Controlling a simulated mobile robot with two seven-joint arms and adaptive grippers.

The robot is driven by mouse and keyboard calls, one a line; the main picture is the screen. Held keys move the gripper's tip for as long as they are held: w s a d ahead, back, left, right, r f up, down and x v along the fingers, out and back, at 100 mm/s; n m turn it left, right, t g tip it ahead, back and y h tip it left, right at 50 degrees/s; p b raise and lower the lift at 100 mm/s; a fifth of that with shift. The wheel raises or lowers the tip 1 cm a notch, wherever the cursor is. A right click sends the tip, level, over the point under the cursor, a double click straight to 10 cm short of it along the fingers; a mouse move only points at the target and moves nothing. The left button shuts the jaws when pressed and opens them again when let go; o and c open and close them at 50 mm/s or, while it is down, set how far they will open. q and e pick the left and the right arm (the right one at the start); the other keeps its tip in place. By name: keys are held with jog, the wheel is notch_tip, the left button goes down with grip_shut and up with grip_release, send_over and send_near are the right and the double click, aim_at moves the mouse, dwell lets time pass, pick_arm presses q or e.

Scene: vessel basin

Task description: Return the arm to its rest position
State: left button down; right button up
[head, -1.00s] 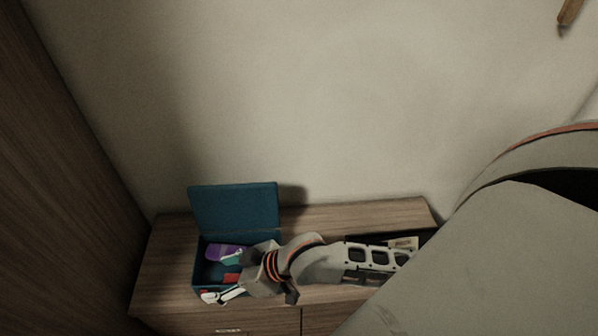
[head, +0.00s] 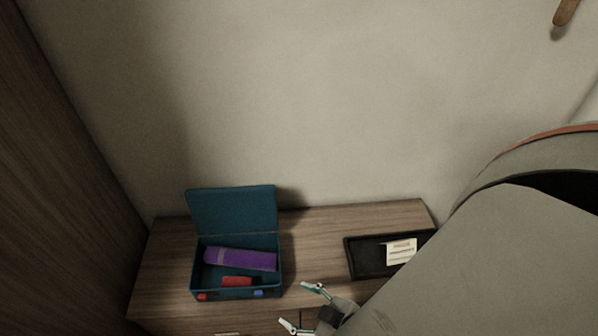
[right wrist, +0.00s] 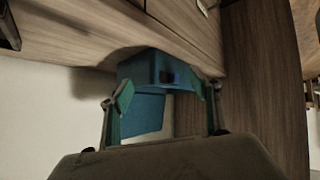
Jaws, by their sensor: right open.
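My right gripper (head: 304,308) is at the bottom of the head view, in front of the cabinet's front edge. Its two fingers are spread and nothing is between them. It also shows in the right wrist view (right wrist: 164,108), open, with the blue box (right wrist: 146,72) some way beyond the fingers. In the head view the blue box (head: 197,262) stands open on the left of the cabinet top, lid up. A purple object (head: 240,260) and a red object (head: 238,282) lie inside it. My left gripper is not in view.
The wooden cabinet top (head: 315,235) is bare between the box and a black tray (head: 365,267) that holds a white card (head: 401,252). A plain wall stands behind. A tall wooden panel (head: 60,180) rises at the left.

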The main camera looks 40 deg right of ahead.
pick_arm(q)
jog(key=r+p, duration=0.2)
jog(key=p, duration=0.1)
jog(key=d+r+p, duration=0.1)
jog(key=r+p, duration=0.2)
jog(key=p, duration=0.1)
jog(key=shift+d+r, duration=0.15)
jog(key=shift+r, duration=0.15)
pick_arm(e)
jog(key=shift+m, duration=0.3)
jog(key=r, duration=0.1)
jog(key=a+r, duration=0.1)
jog(key=r, duration=0.3)
jog(key=shift+s+a+r, duration=0.1)
jog(key=shift+s+a, duration=0.1)
jog(key=shift+a, duration=0.05)
jog(key=shift+r, duration=0.1)
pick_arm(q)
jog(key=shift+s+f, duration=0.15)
pick_arm(e)
jog(key=shift+w, duration=0.1)
